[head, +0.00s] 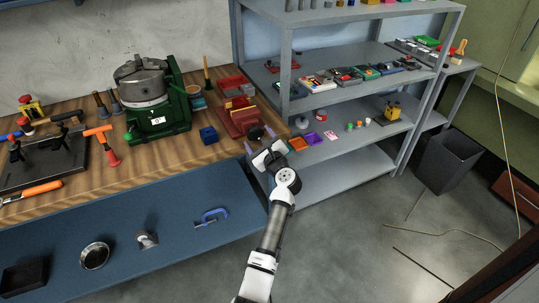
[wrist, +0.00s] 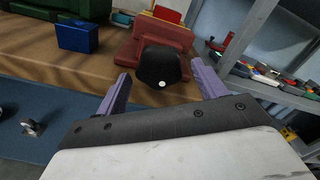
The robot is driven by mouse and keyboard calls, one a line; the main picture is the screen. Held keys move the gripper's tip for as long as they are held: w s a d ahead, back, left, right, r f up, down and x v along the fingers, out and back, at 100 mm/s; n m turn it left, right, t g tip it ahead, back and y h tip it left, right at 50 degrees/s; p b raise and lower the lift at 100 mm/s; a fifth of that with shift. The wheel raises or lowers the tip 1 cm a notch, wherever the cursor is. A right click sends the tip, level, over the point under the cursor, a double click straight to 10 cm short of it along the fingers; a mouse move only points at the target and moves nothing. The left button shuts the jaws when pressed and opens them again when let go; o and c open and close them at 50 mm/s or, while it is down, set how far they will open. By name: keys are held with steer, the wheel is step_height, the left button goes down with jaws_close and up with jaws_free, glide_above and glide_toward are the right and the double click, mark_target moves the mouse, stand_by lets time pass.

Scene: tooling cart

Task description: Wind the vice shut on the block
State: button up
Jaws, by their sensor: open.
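The red vice (head: 236,119) sits at the right end of the wooden bench, and its body also shows at the top of the wrist view (wrist: 172,32). A dark rounded knob (wrist: 160,66) with a pale dot sticks out of its front toward me. A yellowish piece (wrist: 167,14), perhaps the block, shows between red parts of the vice; whether the jaws touch it I cannot tell. My gripper (wrist: 161,70) is open, with one purple finger on each side of the knob. Both fingers look apart from it. In the head view my gripper (head: 262,146) is at the bench's front right corner.
A small blue block (head: 208,135) lies left of the vice. A green machine with a grey chuck (head: 142,82) stands farther left. Grey shelving (head: 335,180) with trays and small parts stands close on the right. A blue lower shelf (head: 180,247) runs below the bench.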

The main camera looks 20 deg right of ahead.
steer(key=s+b, duration=0.2)
steer(key=s, duration=1)
steer(key=shift+d+b, duration=0.2)
steer(key=shift+b, duration=0.15)
